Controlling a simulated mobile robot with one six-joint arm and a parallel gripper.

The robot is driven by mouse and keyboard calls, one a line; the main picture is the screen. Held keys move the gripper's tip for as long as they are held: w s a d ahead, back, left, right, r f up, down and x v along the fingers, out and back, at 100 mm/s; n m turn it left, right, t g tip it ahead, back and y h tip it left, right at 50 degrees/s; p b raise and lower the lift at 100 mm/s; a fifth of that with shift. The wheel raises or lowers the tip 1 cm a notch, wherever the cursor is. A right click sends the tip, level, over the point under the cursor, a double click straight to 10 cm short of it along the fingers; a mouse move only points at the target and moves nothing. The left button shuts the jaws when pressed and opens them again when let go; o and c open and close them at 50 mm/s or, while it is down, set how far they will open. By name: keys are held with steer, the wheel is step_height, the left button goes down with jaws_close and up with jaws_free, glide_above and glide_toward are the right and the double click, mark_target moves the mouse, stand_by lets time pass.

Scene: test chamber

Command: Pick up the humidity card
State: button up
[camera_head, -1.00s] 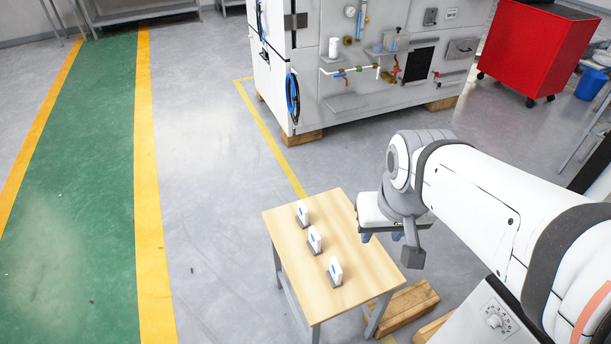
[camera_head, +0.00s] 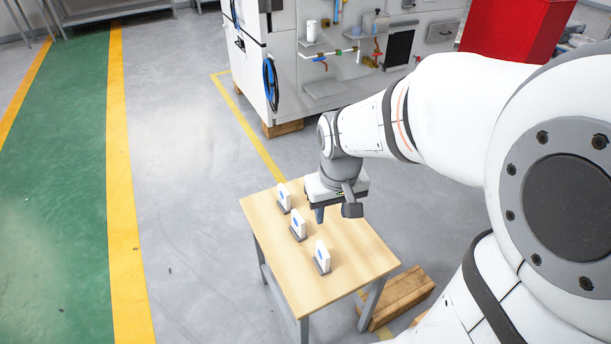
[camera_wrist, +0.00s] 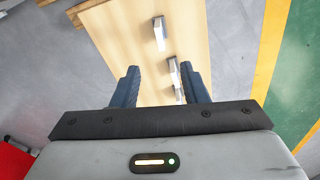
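Three small white cards with blue marks stand upright in dark holders on the wooden table (camera_head: 348,262): a far card (camera_head: 284,197), a middle card (camera_head: 298,225) and a near card (camera_head: 321,256). I cannot tell which is the humidity card, as the print is too small. My gripper (camera_head: 322,214) is above the table, to the right of the far and middle cards. In the wrist view my gripper (camera_wrist: 160,86) is open, its blue fingers apart with nothing held. One card (camera_wrist: 160,32) shows ahead there, another (camera_wrist: 174,72) beyond the fingers' gap; the third is mostly hidden by the right finger.
A wooden block (camera_head: 402,296) lies on the floor right of the table. A white equipment cabinet (camera_head: 350,70) and a red cabinet (camera_head: 515,30) stand behind. The floor left of the table is clear, out to the yellow line (camera_head: 125,230).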

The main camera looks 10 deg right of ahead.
mark_target(323, 245)
steer(key=shift+n+g, duration=0.6)
steer(key=w+f+b, duration=0.2)
steer(key=f, duration=0.4)
steer(key=w+f+b, duration=0.2)
steer(key=f+b, duration=0.1)
steer(key=f, duration=0.4)
steer(key=w+f+b, duration=0.2)
steer(key=f+b, duration=0.1)
steer(key=f, duration=0.4)
steer(key=shift+w+d+f, duration=0.1)
steer(key=shift+d+f, duration=0.05)
steer(key=shift+f, duration=0.05)
steer(key=f, duration=0.2)
steer(key=f+b, duration=0.2)
steer(key=f, duration=0.1)
steer(key=shift+s+f, duration=0.3)
steer(key=shift+f, duration=0.05)
steer(key=shift+c, duration=0.2)
jaws_close()
